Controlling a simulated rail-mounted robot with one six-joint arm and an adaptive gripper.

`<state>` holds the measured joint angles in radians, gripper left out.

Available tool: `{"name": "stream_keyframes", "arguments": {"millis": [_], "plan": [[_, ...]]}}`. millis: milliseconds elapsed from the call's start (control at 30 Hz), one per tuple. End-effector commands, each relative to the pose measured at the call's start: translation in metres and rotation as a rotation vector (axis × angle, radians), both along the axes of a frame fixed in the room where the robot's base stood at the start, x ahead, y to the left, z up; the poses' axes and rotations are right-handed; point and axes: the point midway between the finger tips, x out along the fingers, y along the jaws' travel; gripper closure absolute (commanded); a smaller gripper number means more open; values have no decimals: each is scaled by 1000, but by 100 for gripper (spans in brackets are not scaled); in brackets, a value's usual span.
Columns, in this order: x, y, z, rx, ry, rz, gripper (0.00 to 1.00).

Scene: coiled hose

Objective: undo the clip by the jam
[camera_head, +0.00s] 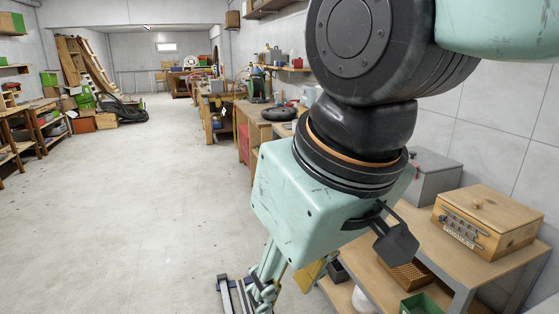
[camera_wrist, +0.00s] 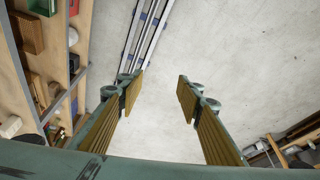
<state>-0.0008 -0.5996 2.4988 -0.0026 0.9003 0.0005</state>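I cannot make out a clip or a jam in either view. A black ring-shaped coil (camera_head: 279,114) lies on the long workbench beyond my arm, too small to tell if it is the hose. In the head view my arm hides much of the right side, and the gripper is partly cut off at the bottom edge.
A wooden box (camera_head: 487,222) and a grey metal box (camera_head: 432,178) stand on the right-hand bench (camera_head: 450,262). A green bin (camera_head: 424,304) sits low there. Shelves (camera_wrist: 66,52) line the wrist view's left side, beside metal rails (camera_wrist: 147,32). The floor (camera_head: 150,200) is clear.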

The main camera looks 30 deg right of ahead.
Motion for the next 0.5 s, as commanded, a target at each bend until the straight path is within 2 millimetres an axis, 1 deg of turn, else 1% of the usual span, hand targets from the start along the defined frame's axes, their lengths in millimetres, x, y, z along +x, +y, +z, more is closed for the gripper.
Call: {"name": "stream_keyframes", "arguments": {"millis": [167, 267, 367, 500], "plan": [[4, -4, 2, -13, 11, 4, 64], [8, -10, 3, -33, 26, 11, 64], [15, -18, 5, -57, 48, 19, 64], [27, -34, 9, -103, 86, 34, 64]]}}
